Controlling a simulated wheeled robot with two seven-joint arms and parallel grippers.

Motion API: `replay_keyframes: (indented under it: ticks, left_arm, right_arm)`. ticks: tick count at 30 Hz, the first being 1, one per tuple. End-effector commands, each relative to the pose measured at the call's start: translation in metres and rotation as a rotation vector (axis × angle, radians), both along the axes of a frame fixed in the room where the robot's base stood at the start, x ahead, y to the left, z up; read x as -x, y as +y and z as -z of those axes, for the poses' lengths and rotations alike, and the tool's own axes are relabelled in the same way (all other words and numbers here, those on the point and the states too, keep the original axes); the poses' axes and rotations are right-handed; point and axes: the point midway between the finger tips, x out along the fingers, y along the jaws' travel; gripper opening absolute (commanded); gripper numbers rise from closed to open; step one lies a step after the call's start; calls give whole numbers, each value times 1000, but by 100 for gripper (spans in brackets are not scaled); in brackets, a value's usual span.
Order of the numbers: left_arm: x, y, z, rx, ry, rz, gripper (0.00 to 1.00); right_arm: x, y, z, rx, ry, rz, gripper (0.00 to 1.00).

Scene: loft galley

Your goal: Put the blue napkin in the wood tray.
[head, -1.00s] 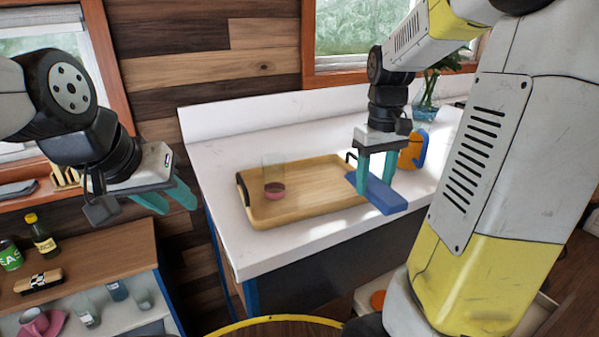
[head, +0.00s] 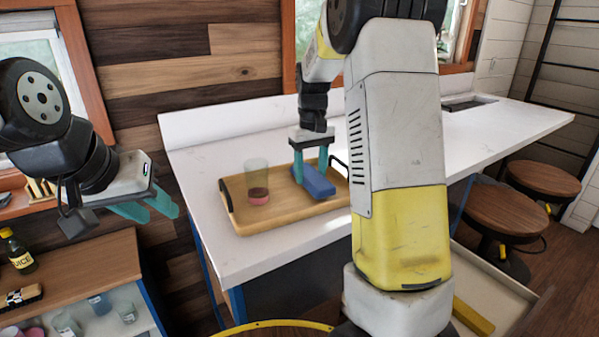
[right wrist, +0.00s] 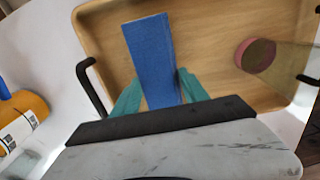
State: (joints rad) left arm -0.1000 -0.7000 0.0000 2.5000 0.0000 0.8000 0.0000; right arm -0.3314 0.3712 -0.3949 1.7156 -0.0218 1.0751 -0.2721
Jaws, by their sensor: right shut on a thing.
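The blue napkin (head: 316,184) is a folded flat strip, held over the right part of the wood tray (head: 280,213) on the white counter. My right gripper (head: 311,174) points down and is shut on the napkin. In the right wrist view the napkin (right wrist: 150,50) lies between the teal fingers with the tray floor (right wrist: 205,40) behind it. I cannot tell whether the napkin touches the tray floor. My left gripper (head: 146,208) is open and empty at the left, away from the counter.
A clear glass with a pink base (head: 257,185) stands in the tray's left part. An orange bottle (right wrist: 20,118) is beside the tray. A lower shelf unit (head: 90,255) with a juice bottle (head: 17,252) is at the left. Two stools (head: 510,208) are at the right.

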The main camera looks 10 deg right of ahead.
Motion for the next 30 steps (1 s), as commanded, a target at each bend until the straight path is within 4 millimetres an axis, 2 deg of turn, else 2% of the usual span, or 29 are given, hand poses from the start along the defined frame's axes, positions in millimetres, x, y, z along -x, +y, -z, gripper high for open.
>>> replay_keyframes:
  ticks: [1,3,13,14,17,26,30]
  left_arm:
    - [0,0,0,0,0,0,36]
    - [0,0,0,0,0,0,36]
    - [0,0,0,0,0,0,36]
    - [0,0,0,0,0,0,36]
    - [0,0,0,0,0,0,36]
    - [0,0,0,0,0,0,36]
    - [0,0,0,0,0,0,36]
  right_arm:
    - [0,0,8,0,2,0,13]
    - [0,0,12,0,0,0,13]
    - [0,0,16,0,-1,0,13]
    - [0,0,16,0,-1,0,54]
    - [0,0,16,0,-1,-1,73]
    - [0,0,15,0,-1,-1,74]
    - [-1,0,6,-1,-3,-1,74]
